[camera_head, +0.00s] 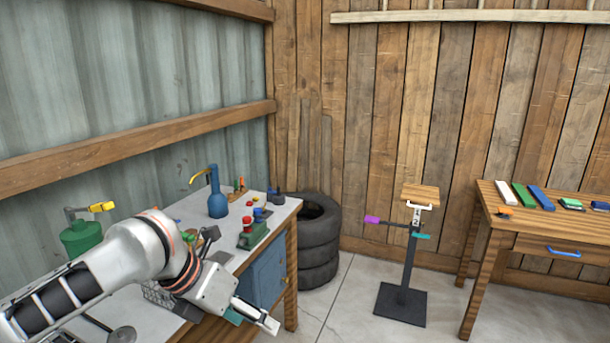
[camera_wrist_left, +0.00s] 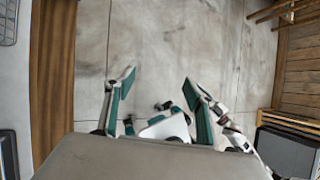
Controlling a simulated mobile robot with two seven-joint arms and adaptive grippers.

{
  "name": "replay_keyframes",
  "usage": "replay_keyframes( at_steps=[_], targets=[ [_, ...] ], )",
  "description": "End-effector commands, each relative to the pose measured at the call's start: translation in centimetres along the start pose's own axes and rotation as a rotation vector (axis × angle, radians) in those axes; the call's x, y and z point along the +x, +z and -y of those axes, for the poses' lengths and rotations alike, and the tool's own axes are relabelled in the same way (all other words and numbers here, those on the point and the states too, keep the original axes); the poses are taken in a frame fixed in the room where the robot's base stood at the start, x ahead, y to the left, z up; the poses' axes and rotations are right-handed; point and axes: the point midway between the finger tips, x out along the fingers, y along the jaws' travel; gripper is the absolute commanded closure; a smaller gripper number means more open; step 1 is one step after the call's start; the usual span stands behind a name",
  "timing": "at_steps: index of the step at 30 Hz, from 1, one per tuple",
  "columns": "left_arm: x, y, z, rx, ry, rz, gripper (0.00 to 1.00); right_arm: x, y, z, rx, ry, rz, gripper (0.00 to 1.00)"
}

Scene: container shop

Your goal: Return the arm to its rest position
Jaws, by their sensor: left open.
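My left arm comes in from the left in the head view and reaches over the workbench (camera_head: 282,224). My left gripper (camera_head: 257,317) is beyond the bench's front corner, pointing down and to the right. In the left wrist view the two green-edged fingers of the left gripper (camera_wrist_left: 156,84) are spread apart, with nothing between them but bare concrete floor. The gripper is open and empty. My right gripper does not show in the head view, and I cannot make it out in the wrist view.
The bench carries a blue oil can (camera_head: 217,196), a green can (camera_head: 80,238) and a red-and-green item (camera_head: 250,235). Stacked tires (camera_head: 318,240) stand behind it. A stand (camera_head: 407,270) and a wooden table (camera_head: 482,213) are at right. Floor between is clear.

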Motion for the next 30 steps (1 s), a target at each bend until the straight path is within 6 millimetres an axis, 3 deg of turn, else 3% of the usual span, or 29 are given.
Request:
replay_keyframes(
  at_steps=[1, 3, 14, 23, 30],
  targets=[
    [0.3, 0.3, 1.9, 0.019, -0.030, 0.001, 0.46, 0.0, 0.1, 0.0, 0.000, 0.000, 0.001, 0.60],
    [0.9, 0.3, 3.1, 0.001, -0.057, 0.004, 0.46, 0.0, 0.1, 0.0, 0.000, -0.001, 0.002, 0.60],
    [6.5, -1.1, -0.4, -0.580, -0.134, 0.103, 0.46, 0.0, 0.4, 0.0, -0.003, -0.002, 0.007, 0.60],
    [12.3, -5.6, -6.5, -1.250, -0.205, 0.231, 0.46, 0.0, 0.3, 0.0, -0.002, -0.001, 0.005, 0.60],
    [15.8, -13.1, -12.8, -1.763, -0.253, 0.373, 0.46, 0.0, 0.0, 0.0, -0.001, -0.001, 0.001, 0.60]
  ],
)
